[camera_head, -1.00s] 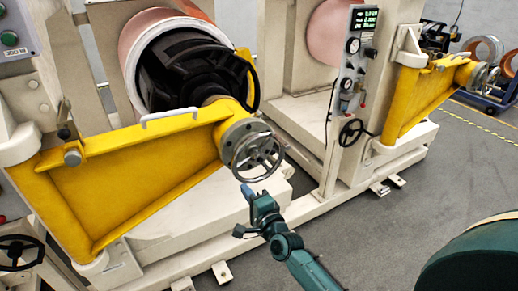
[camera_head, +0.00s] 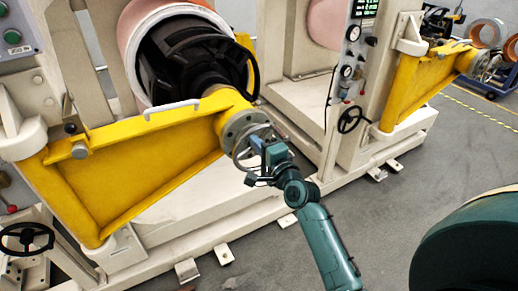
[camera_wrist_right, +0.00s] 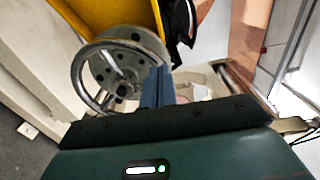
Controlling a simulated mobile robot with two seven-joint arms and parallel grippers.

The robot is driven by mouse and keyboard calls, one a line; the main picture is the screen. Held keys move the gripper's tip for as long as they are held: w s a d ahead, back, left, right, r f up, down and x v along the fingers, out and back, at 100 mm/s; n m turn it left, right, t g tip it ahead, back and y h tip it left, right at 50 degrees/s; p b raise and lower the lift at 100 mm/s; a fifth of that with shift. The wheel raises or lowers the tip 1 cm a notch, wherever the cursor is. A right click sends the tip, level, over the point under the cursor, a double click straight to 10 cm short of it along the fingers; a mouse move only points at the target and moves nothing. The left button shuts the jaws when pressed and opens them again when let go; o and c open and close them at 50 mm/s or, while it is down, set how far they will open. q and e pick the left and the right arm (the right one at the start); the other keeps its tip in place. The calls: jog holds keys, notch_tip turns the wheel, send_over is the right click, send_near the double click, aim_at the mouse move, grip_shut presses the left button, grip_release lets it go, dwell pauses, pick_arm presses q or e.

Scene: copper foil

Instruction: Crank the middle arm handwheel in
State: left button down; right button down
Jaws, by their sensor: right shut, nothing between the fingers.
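The silver handwheel (camera_head: 243,152) sits on the round flange at the end of the yellow middle arm (camera_head: 150,160). In the head view my right gripper (camera_head: 262,150) is in front of the wheel and hides its right part. In the right wrist view the handwheel (camera_wrist_right: 108,78) shows rim, spokes and hub to the left of my fingers (camera_wrist_right: 158,82). The fingers are shut together with nothing between them, close to the wheel's right rim. I cannot tell whether they touch it. My left gripper is not in view.
A black drum in a pale ring (camera_head: 195,60) is behind the yellow arm. A second yellow arm (camera_head: 425,80) stands at the right. A black handwheel (camera_head: 27,238) is at lower left. A dark green round object (camera_head: 470,250) is at lower right. Grey floor (camera_head: 390,215) between is clear.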

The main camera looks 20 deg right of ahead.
jog(key=shift+d+r, duration=0.15)
jog(key=shift+d, duration=0.15)
jog(key=shift+a, duration=0.1)
jog(key=s, duration=0.9)
jog(key=shift+f, duration=0.25)
jog(key=shift+a, duration=0.1)
dwell(0.4)
